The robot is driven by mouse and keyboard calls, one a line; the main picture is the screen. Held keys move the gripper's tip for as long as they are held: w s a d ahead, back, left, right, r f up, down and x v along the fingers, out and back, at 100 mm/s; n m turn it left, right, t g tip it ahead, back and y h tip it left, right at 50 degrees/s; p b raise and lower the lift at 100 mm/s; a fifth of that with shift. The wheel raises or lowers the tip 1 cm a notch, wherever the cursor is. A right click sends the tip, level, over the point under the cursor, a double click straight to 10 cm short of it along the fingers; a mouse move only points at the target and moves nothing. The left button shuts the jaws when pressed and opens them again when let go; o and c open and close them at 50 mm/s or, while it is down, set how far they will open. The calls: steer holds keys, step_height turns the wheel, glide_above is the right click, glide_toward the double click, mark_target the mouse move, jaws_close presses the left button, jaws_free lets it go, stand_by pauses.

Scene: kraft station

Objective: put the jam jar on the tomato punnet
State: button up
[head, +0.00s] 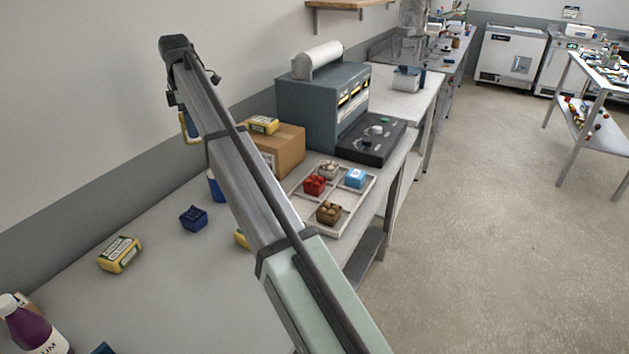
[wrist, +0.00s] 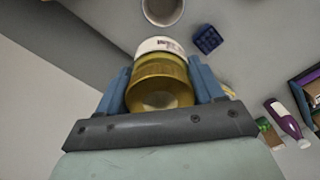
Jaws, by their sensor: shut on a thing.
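The jam jar (wrist: 160,88), with yellow-olive sides and a white band at its far end, sits between the blue fingers of my gripper (wrist: 161,72) in the wrist view. The fingers are shut on it. In the head view my gripper (head: 189,126) is raised above the bench at the wall side, mostly hidden behind my arm, and the jar is hard to make out. The tomato punnet (head: 314,185) is red and stands in a compartment of the pale tray (head: 344,218), well to the right of my gripper.
The tray also holds beige, light-blue and brown (head: 329,213) items. A cardboard box (head: 283,149) with a yellow pack (head: 262,125) on top stands behind it, by a grey machine (head: 322,105). A dark-blue punnet (head: 193,218), a yellow pack (head: 120,254) and a purple bottle (head: 30,328) stand left.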

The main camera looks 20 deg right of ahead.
steer(key=s+d, duration=0.2)
steer(key=d, duration=1.5)
steer(key=m, duration=0.2)
glide_above(314, 180)
steer(key=shift+w+d+f, duration=0.1)
steer(key=shift+f, duration=7.45)
steer(key=shift+f, duration=0.1)
steer(key=o, duration=1.3)
step_height(314, 180, up, 12)
steer(key=shift+r, duration=0.1)
